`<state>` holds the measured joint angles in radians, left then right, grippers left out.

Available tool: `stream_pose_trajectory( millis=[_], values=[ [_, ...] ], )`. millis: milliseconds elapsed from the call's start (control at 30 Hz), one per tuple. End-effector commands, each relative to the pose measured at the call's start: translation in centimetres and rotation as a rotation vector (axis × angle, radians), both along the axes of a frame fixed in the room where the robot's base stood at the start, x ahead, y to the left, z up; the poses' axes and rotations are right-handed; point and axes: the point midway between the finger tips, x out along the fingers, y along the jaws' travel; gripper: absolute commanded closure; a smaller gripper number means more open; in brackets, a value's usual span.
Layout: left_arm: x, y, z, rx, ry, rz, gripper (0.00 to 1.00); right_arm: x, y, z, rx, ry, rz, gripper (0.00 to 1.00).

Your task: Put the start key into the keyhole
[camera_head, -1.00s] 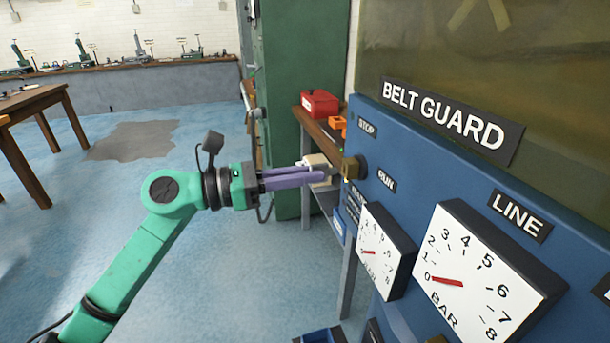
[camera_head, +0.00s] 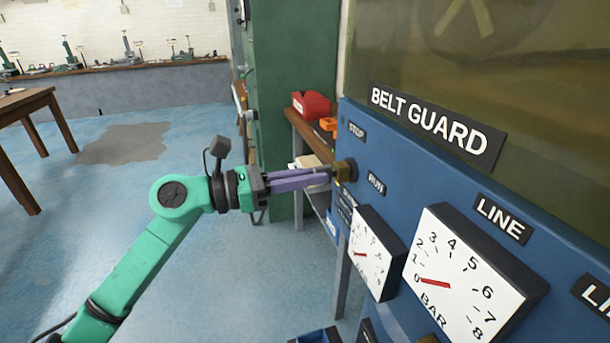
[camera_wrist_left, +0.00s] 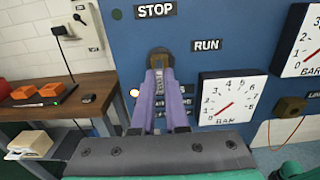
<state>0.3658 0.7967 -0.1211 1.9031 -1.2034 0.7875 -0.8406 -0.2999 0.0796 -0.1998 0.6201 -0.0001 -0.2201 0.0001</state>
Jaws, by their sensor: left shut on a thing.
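My left gripper (camera_head: 328,174) reaches in from the left with its long purple fingers pointing at the blue panel. It is shut on the start key, a narrow grey piece (camera_wrist_left: 160,82) between the fingers in the left wrist view. The fingertips are at or very near the block. They hide the key's front end, so I cannot tell how deep it sits. My right gripper is not in view.
White-faced gauges (camera_head: 452,277) stick out from the panel (camera_head: 395,190) to the right of the lock. Another brass block (camera_wrist_left: 292,107) with a red cord is below them. A wooden bench with a red box (camera_head: 310,104) stands behind the panel. The floor at left is open.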

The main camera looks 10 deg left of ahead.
Motion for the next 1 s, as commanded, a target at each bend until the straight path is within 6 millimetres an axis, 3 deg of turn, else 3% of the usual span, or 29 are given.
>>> stream_pose_trajectory(
  millis=[267, 300, 400, 833, 1000],
  values=[
    [0.4, -0.6, 0.1, 0.001, -0.001, 0.0, 1.0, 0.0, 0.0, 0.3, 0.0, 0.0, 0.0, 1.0],
    [0.4, -0.6, 0.1, 0.001, -0.001, 0.0, 0.85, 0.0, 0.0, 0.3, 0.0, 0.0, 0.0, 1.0],
    [0.4, -0.6, 0.0, 0.001, -0.001, 0.0, 0.53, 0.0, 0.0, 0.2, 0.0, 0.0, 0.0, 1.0],
    [0.3, -0.5, -0.1, 0.001, 0.001, 0.0, 0.53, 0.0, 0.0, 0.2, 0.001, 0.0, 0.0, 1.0],
    [-0.6, 1.1, -0.6, 0.003, 0.002, 0.002, 0.53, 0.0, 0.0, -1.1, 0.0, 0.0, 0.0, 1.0]
  ],
)
